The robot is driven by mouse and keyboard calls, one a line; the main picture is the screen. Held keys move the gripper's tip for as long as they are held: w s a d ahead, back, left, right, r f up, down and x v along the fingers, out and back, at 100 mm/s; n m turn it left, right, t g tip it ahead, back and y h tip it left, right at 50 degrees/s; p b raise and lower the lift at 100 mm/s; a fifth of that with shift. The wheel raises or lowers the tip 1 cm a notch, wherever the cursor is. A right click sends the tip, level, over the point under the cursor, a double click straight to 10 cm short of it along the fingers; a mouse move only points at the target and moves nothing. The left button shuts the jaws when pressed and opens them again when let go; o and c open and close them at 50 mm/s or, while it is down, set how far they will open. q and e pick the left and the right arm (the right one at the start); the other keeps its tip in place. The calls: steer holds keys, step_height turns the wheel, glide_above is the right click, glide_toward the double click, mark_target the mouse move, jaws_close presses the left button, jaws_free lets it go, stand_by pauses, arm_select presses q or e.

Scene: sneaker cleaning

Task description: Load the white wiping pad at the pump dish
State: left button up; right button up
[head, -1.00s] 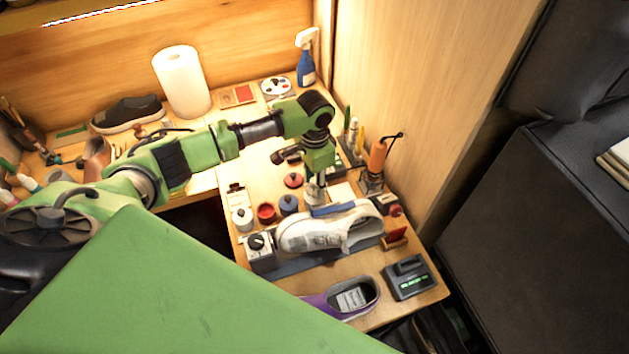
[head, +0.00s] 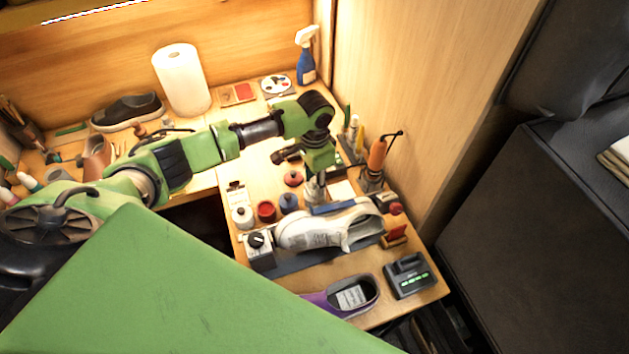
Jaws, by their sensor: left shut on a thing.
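My left gripper (head: 316,190) points down over the small bench, just behind the white sneaker (head: 318,232). It is shut on a small pale thing, which looks like the white wiping pad; the fingers hide most of it, and its outline is not clear. Just left of the gripper stand small round pots: a white one (head: 243,217), a red one (head: 266,212) and a blue one (head: 288,203). A red-topped one (head: 293,179) is behind them. I cannot tell which is the pump dish. My right gripper is not in view.
A blue strip (head: 333,208) lies at the sneaker's back edge. A dial box (head: 259,249) stands left of it. An orange-handled tool (head: 377,154) stands upright at the right. A purple shoe (head: 350,294) and a dark device (head: 408,276) are at the front.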

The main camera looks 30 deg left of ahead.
mark_target(314, 179)
arm_select(q)
steer(key=shift+s+f+p, duration=0.1)
steer(key=shift+s+p, duration=0.05)
steer(key=shift+p, duration=0.15)
stand_by(0.8)
stand_by(0.6)
step_height(314, 179, up, 7)
steer(key=p, duration=0.8)
stand_by(0.4)
stand_by(0.4)
